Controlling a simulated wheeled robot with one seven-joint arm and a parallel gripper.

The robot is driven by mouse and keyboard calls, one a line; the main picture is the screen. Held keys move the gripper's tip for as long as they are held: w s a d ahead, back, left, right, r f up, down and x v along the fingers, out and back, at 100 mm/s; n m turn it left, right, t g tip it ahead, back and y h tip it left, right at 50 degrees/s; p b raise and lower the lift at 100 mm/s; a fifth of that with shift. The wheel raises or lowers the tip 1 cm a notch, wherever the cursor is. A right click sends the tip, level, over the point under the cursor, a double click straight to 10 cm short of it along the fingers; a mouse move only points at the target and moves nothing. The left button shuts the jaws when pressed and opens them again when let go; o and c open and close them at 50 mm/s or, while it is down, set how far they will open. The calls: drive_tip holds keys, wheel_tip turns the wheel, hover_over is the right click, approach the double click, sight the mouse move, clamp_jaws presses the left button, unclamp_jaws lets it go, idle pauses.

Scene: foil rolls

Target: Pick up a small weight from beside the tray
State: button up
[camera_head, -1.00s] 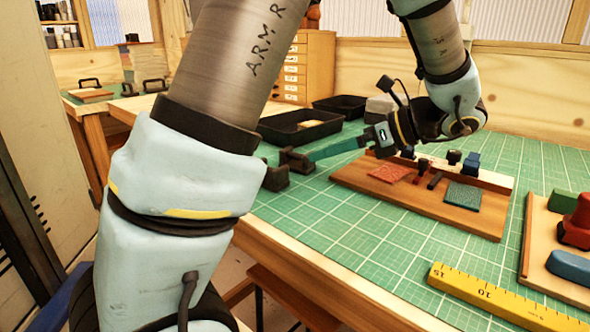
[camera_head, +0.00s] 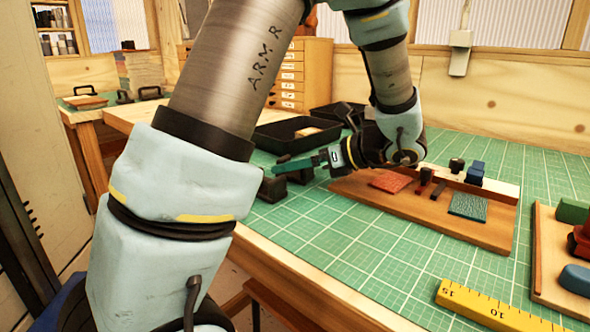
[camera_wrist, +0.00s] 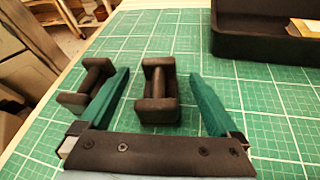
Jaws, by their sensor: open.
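Two small dark dumbbell-shaped weights lie on the green cutting mat. One weight (camera_wrist: 160,92) sits between the spread fingers of my gripper (camera_wrist: 160,76) in the wrist view. The other weight (camera_wrist: 84,88) lies just outside the left finger, which partly overlaps it. My gripper is open, with green fingers, and neither finger clearly touches the middle weight. In the head view my gripper (camera_head: 292,164) is low beside the weights (camera_head: 272,188), partly hiding them. The black tray (camera_wrist: 262,46) stands at the upper right of the wrist view and behind the gripper in the head view (camera_head: 268,140).
A wooden board (camera_head: 420,208) with red and teal patches and dark blocks lies right of my gripper. A yellow ruler (camera_head: 490,308) and another board (camera_head: 545,262) are farther right. The table's front edge is close to the weights. Open mat (camera_head: 350,235) lies in front.

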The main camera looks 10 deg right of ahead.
drive_tip(key=shift+w+a+f, duration=0.1)
drive_tip(key=shift+w+a, duration=0.05)
drive_tip(key=shift+a, duration=0.1)
drive_tip(key=shift+c, duration=0.4)
clamp_jaws()
idle(0.5)
